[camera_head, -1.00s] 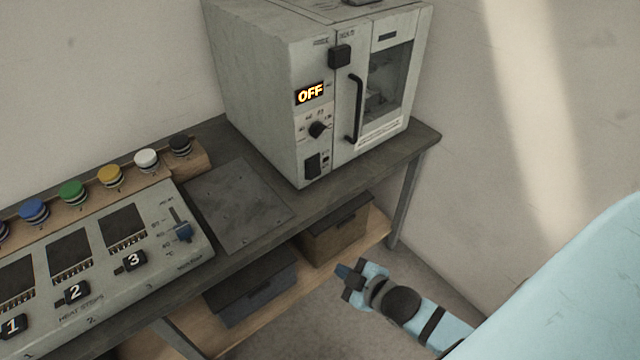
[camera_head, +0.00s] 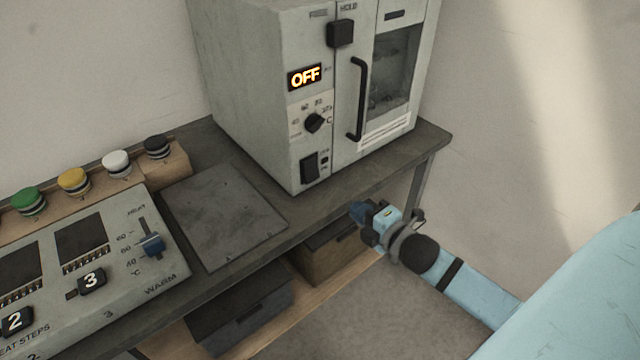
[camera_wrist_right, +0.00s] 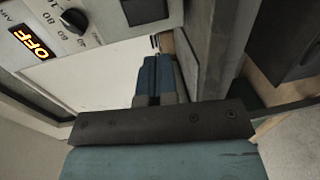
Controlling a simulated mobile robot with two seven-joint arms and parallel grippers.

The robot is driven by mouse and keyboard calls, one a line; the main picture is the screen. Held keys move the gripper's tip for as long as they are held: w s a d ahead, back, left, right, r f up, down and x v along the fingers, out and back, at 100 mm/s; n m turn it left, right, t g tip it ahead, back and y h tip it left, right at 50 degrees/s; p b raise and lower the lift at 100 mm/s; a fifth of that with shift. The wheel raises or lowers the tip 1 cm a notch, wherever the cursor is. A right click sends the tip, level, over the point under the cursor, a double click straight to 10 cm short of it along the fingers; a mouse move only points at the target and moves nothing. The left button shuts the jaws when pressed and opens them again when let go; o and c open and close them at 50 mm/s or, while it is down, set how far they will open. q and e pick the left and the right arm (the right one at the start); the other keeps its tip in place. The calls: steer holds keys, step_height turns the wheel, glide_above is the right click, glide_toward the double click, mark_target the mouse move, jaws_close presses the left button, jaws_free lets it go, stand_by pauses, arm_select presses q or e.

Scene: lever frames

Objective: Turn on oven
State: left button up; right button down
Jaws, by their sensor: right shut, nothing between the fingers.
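The oven (camera_head: 265,85) is a grey-white box on the back right of the bench, with its door and black handle (camera_head: 358,100) on the right. Its display (camera_head: 305,77) reads OFF. Below the display are a round black knob (camera_head: 314,123) and a black rocker switch (camera_head: 309,167). My right gripper (camera_head: 358,212) is shut and empty, in front of the bench edge, below and right of the switch, apart from the oven. In the right wrist view its blue fingers (camera_wrist_right: 158,75) are together, and the display (camera_wrist_right: 33,42), knob (camera_wrist_right: 74,20) and switch (camera_wrist_right: 146,10) show at the top. My left gripper is out of view.
A heating panel (camera_head: 150,285) with numbered black switches and a blue slider (camera_head: 152,245) is on the left. Several coloured buttons (camera_head: 73,182) line its back. A flat metal plate (camera_head: 222,215) lies before the oven. Boxes (camera_head: 240,310) sit on the lower shelf.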

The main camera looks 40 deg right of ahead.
mark_target(314, 179)
steer(key=w, duration=0.4)
steer(key=w+f, duration=0.1)
steer(key=w, duration=0.3)
steer(key=w+a, duration=0.1)
steer(key=w, duration=0.3)
steer(key=shift+w+f+b, duration=0.2)
steer(key=shift+f+b, duration=0.1)
steer(key=shift+b, duration=0.05)
steer(key=shift+w+f, duration=0.1)
steer(key=shift+w, duration=0.6)
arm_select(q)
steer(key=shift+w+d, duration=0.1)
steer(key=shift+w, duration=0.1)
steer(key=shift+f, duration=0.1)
arm_select(e)
steer(key=shift+w+f+b, duration=0.25)
steer(key=shift+f+b, duration=0.05)
steer(key=shift+b, duration=0.4)
steer(key=shift+r+t, duration=0.25)
steer(key=shift+t, duration=0.05)
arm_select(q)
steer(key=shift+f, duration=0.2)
